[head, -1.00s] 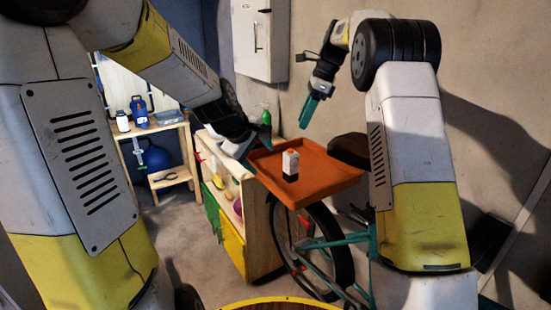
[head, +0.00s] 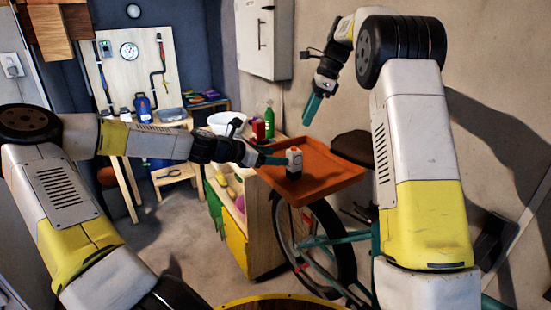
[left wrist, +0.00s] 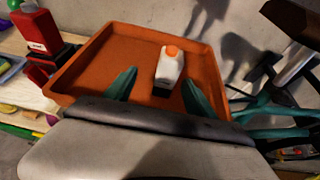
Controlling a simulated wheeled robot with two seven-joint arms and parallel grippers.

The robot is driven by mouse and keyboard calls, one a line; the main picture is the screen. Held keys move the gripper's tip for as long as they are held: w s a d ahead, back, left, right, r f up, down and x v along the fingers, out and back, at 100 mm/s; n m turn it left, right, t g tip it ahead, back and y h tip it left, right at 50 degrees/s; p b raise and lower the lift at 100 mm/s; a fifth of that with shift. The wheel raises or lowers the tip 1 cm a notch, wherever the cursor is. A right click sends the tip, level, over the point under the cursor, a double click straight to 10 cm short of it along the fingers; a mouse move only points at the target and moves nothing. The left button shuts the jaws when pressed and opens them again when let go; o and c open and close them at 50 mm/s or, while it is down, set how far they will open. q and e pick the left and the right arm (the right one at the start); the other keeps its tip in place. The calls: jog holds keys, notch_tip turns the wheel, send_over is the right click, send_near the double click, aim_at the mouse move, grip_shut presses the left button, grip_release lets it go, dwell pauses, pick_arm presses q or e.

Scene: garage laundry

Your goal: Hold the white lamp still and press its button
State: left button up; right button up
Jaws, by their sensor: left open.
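The white lamp (head: 294,160) is a small upright block with an orange button on top and a dark base. It stands on the orange tray (head: 325,180). In the left wrist view the lamp (left wrist: 169,66) is between and slightly beyond the fingertips of my open left gripper (left wrist: 160,88), with visible gaps on both sides. In the head view my left gripper (head: 272,157) reaches in low over the tray from the left. My right gripper (head: 312,108) points down above and behind the tray, apart from the lamp; its finger gap does not show clearly.
A wooden shelf unit left of the tray holds a white bowl (head: 226,123), a green bottle (head: 269,120) and a red container (head: 258,131). A bicycle wheel (head: 318,250) is below the tray. A white cabinet (head: 264,42) hangs on the wall behind.

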aim_at(294, 160)
pick_arm(q)
jog(key=shift+s+d+h, duration=0.3)
jog(key=shift+d, duration=0.1)
jog(key=shift+d+f, duration=0.15)
jog(key=shift+d, duration=0.15)
jog(key=shift+g, duration=0.3)
jog(key=x, duration=0.7)
jog(key=shift+w, duration=0.15)
jog(key=c, duration=1.3)
grip_shut()
pick_arm(e)
grip_shut()
